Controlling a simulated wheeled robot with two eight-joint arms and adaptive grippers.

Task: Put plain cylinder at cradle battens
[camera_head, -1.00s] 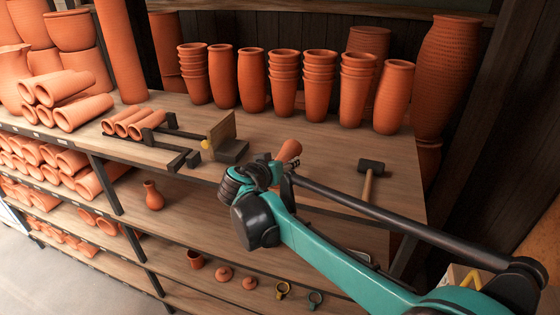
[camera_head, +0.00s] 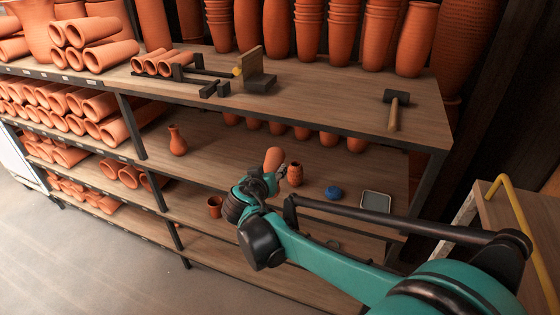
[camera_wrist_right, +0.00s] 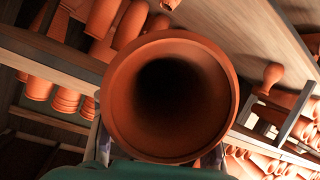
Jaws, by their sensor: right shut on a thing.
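My right gripper (camera_head: 268,178) is shut on a plain terracotta cylinder (camera_head: 274,158). The cylinder sticks up out of the fingers, in front of the shelf below the top one. In the right wrist view its round open mouth (camera_wrist_right: 121,100) fills the middle and hides most of the fingers. The dark cradle battens (camera_head: 208,72) are on the top shelf, up and left of the gripper. Several terracotta cylinders (camera_head: 150,65) lie side by side at their left end. My left gripper is not in view.
A block with an upright wooden plate (camera_head: 260,83) stands right of the battens. A mallet (camera_head: 394,108) lies farther right on the top shelf (camera_head: 330,105). Tall pots line its back. A vase (camera_head: 177,141), a small pot (camera_head: 295,174) and a blue item (camera_head: 333,192) stand one shelf down.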

